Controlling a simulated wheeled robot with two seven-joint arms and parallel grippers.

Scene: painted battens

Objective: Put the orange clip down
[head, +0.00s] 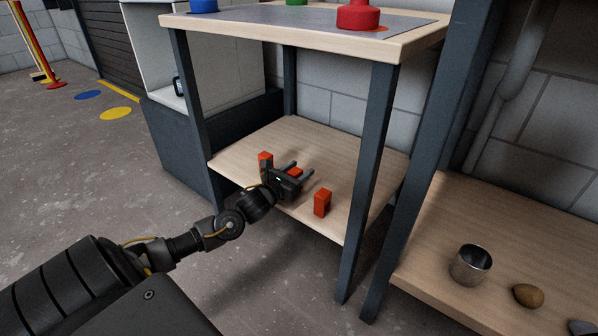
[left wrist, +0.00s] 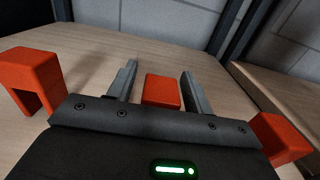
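Three orange clips are on the lower wooden shelf. The middle clip (head: 296,172) lies on the shelf between the spread fingers of my left gripper (head: 302,168). In the left wrist view the middle clip (left wrist: 161,90) shows a gap to the left finger; the right finger is very close to it, and I cannot tell if they touch. A second clip (head: 265,157) stands to the left of the gripper and a third clip (head: 322,202) to its right. The left wrist view also shows the left clip (left wrist: 32,75) and the right clip (left wrist: 283,138). My right gripper is out of view.
The lower shelf (head: 365,165) is bare around the clips. Dark posts (head: 367,185) and the tabletop (head: 405,42) above frame it. Red, blue and green objects stand on top. A metal cup (head: 470,265) and a brown stone-like object (head: 528,295) are on the right shelf.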

